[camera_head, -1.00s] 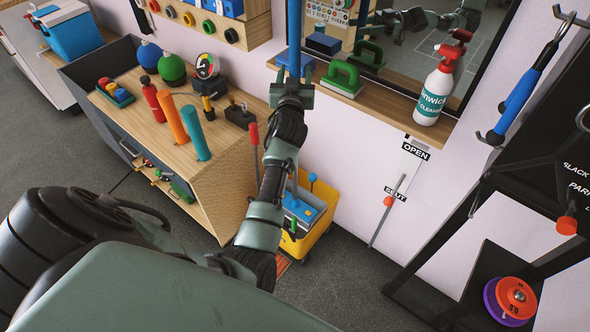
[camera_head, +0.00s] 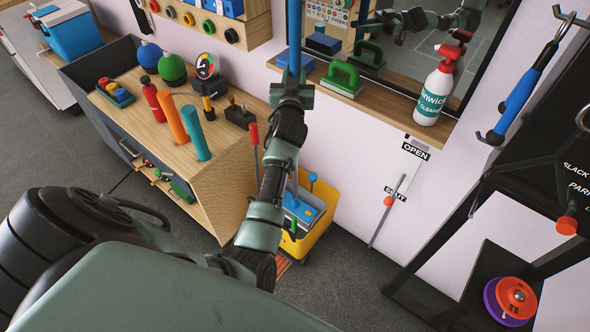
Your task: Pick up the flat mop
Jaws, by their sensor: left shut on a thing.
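My left gripper (camera_head: 292,90) is at the upper middle of the head view, at the end of my raised left arm. It is shut on an upright blue pole, which looks like the handle of the flat mop (camera_head: 294,35). The pole runs up past the top edge of the picture. Its lower part and any mop head on it are hidden or cannot be told apart behind my gripper and arm. My right gripper is not directly in view.
A yellow bucket (camera_head: 318,228) with blue and grey parts stands behind my left forearm. Left is a wooden workbench (camera_head: 135,85) with bottles and tools. A shelf (camera_head: 390,105) under a mirror holds a spray bottle (camera_head: 436,88). A black rack (camera_head: 545,150) stands right.

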